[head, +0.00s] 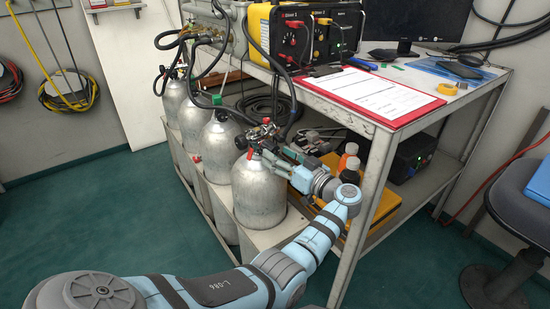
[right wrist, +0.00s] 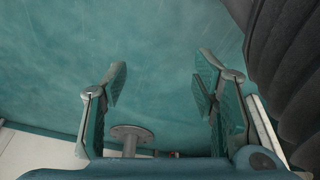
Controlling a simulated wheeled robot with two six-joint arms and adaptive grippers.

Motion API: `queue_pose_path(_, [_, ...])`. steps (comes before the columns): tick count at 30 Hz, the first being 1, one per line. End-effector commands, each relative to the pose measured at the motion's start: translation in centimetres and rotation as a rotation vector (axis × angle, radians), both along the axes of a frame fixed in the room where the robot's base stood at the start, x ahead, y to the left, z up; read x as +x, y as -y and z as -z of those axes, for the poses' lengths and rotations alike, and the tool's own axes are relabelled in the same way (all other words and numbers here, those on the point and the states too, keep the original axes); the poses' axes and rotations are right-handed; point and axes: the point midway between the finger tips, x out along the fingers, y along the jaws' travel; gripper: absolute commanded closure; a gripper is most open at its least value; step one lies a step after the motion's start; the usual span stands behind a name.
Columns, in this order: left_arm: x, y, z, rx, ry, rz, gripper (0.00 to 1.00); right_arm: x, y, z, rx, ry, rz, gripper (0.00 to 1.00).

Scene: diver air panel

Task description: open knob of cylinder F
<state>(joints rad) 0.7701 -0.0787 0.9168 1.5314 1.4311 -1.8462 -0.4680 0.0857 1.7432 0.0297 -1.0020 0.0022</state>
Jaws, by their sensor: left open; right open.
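Several silver cylinders stand in a row in a rack, and the nearest cylinder (head: 258,190) has its valve and hose fittings on top. No letter is readable, so I cannot tell which one is cylinder F. My left gripper (head: 262,146) is at the valve of the nearest cylinder, with its fingers open beside the fittings. The fingers and fittings overlap in the picture, so I cannot tell whether they touch; the knob is not clearly visible. My right gripper (right wrist: 162,72) is open and empty over the green floor in the right wrist view.
The metal workbench (head: 395,124) stands right of the cylinders, with a red clipboard (head: 380,94) and a yellow air panel (head: 305,35) on top. Bottles and a yellow case (head: 372,208) sit on its lower shelf. Black hoses hang above the cylinders. A chair (head: 517,215) stands right.

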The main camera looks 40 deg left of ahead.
Motion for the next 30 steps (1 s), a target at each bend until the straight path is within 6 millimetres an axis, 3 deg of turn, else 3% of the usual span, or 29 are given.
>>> queue_pose_path(6, [0.6,-2.5,0.1,0.002,0.000,0.001,0.46,0.0,-0.3,-2.2,-0.006,-0.013,-0.019,0.46])
queue_pose_path(14, [0.7,-2.6,0.0,0.000,0.000,0.004,0.46,-0.1,-0.3,-2.6,-0.006,-0.017,-0.020,0.46])
queue_pose_path(24, [0.7,-2.6,0.0,0.000,0.000,0.004,0.95,-0.1,-0.3,-2.5,-0.006,-0.016,-0.019,0.46])
queue_pose_path(30, [0.7,-2.6,0.0,-0.001,0.011,0.004,0.95,-0.1,-0.3,-2.5,-0.007,-0.015,-0.019,0.46])
